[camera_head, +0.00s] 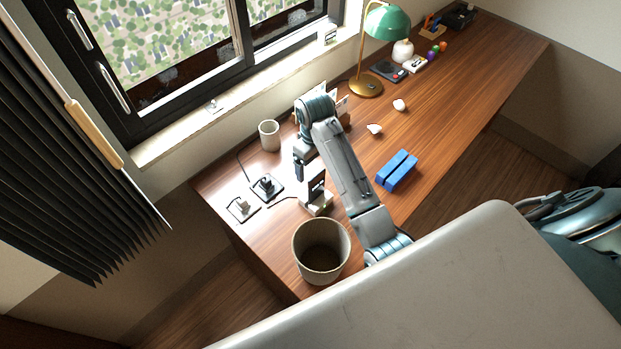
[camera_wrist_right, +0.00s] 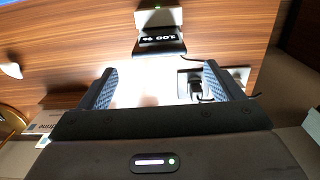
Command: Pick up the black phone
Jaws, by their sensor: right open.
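The black phone (camera_head: 316,186) stands propped on a pale charging stand (camera_head: 318,209) near the front left part of the wooden desk. In the right wrist view the phone (camera_wrist_right: 162,44) shows a "100 %" display. It lies ahead of the fingertips, between their lines. My right gripper (camera_head: 299,176) is just left of the phone in the head view, above the desk. In the right wrist view this gripper (camera_wrist_right: 160,70) has its fingers wide apart with nothing held between them. My left gripper is not in view.
A bin-like round container (camera_head: 321,252) stands close in front of the stand. A beige cup (camera_head: 269,136), a blue object (camera_head: 397,170) and a green lamp (camera_head: 387,24) stand further along.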

